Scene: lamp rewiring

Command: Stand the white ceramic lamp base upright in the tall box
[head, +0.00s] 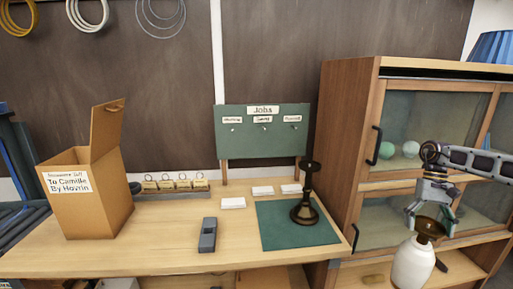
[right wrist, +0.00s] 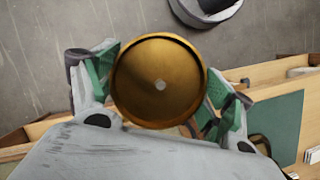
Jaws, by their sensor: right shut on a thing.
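The white ceramic lamp base (head: 413,264) has a brown, brass-like top cup. It hangs upright in my right gripper (head: 434,218), at the right of the head view, in front of the cabinet. The gripper is shut on its neck just under the cup. In the right wrist view the round brass cup (right wrist: 158,82) sits between the green-padded fingers and hides the white body. The tall box (head: 98,205) is brown cardboard with a raised flap and a label, on the left of the bench. Its inside is hidden. My left gripper is not in view.
A dark lamp base (head: 306,207) stands on the green mat (head: 283,235). A grey device (head: 208,235), white cards (head: 233,203) and several small tagged items (head: 175,184) lie on the bench. A green Jobs board (head: 262,145) stands behind. The glass-doored cabinet (head: 345,130) is at the right.

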